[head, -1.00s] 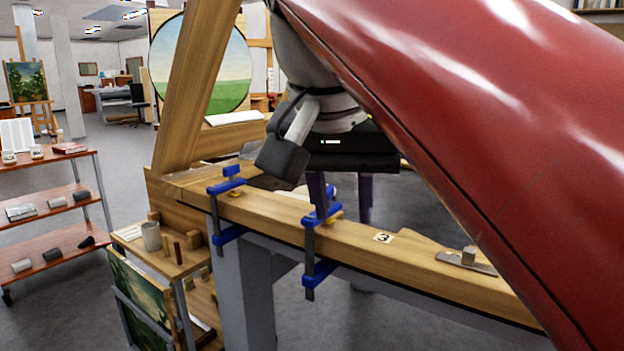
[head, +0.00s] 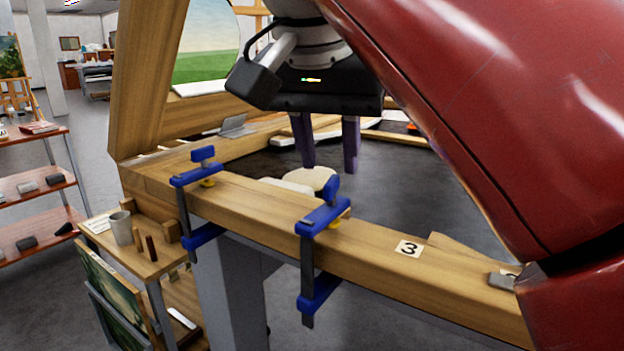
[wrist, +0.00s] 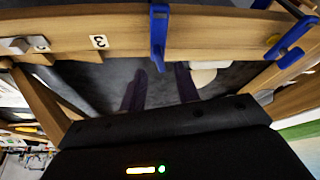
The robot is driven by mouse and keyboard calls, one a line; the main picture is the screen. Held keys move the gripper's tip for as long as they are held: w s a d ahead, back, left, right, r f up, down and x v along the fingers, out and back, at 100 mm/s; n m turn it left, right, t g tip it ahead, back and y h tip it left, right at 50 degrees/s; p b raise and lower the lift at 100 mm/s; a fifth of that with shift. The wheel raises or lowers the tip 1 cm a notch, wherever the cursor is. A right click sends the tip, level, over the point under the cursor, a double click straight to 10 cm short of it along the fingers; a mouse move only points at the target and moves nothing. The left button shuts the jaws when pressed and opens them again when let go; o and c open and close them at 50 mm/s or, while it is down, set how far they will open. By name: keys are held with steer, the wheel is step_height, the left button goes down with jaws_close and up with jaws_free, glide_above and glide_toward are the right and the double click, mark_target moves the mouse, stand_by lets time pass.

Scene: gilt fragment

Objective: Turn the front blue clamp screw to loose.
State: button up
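Two blue clamps grip the wooden beam. The nearer, front blue clamp (head: 323,216) has a blue screw handle (head: 332,187) standing above its upper jaw; the clamp also shows at the top of the wrist view (wrist: 159,38). The farther blue clamp (head: 197,174) is to its left in the head view and also at the right of the wrist view (wrist: 290,42). My gripper (head: 328,166) has two purple fingers spread apart with nothing between them. It hangs beyond the beam, behind the front clamp's handle and apart from it.
The wooden beam (head: 385,270) carries a label "3" (head: 408,249) right of the front clamp. An upright wooden post (head: 155,85) rises at the left. A small shelf with a mug (head: 121,228) stands below left. Pale round objects (head: 312,180) lie behind the beam.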

mark_target(332, 180)
steer(key=shift+b+x, duration=0.4)
steer(key=shift+x, duration=1.15)
steer(key=shift+c, duration=0.4)
jaws_close()
steer(key=shift+n, duration=0.3)
